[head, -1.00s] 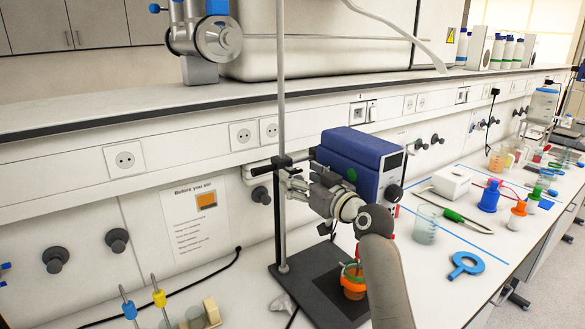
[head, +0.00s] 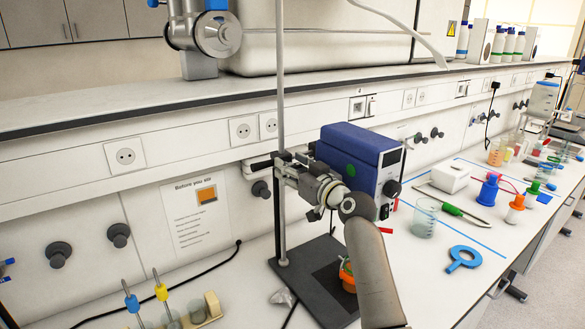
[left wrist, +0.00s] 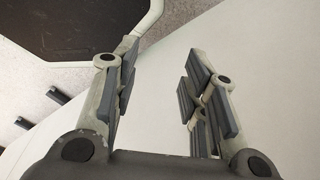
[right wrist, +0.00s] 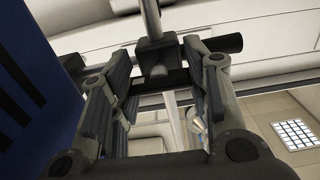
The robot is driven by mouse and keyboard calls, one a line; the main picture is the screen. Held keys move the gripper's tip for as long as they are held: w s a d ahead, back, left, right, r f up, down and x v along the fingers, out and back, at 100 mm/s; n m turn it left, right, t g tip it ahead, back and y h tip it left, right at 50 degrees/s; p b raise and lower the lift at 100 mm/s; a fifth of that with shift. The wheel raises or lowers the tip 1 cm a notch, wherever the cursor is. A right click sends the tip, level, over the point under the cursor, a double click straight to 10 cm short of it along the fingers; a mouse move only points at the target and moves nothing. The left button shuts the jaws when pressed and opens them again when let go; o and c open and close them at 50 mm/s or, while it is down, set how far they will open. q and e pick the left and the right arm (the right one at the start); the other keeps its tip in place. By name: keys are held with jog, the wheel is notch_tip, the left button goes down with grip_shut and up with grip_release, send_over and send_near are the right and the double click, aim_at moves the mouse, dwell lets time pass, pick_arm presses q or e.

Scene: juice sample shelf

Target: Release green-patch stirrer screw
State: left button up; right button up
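The blue stirrer (head: 358,146) with a green patch on its side is mounted beside the upright rod (head: 281,90) of a stand. A dark clamp block (right wrist: 155,58) grips this rod in the right wrist view, with a black cylindrical knob (right wrist: 228,43) at right. I cannot tell for sure which part is the screw. My right gripper (head: 303,177) points at the clamp between rod and stirrer. In its wrist view my right gripper (right wrist: 158,82) has its fingers apart, with the clamp just beyond them. My left gripper (left wrist: 158,90) is open and empty.
The stirrer body (right wrist: 38,85) fills the left of the right wrist view, close to my fingers. An orange vessel (head: 347,275) on the stand base (head: 315,283) is partly hidden by my arm.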

grip_shut()
jog(key=shift+f+b, duration=0.15)
jog(key=shift+b, duration=0.4)
jog(key=n+b, duration=0.3)
jog(key=b, duration=0.2)
jog(key=shift+f+n, duration=0.1)
jog(key=shift+n, duration=0.2)
jog(key=shift+n+b, duration=0.65)
jog(key=shift+n, duration=0.05)
jog(key=shift+n+b, duration=0.6)
jog(key=shift+n, duration=0.3)
jog(key=shift+r, duration=0.2)
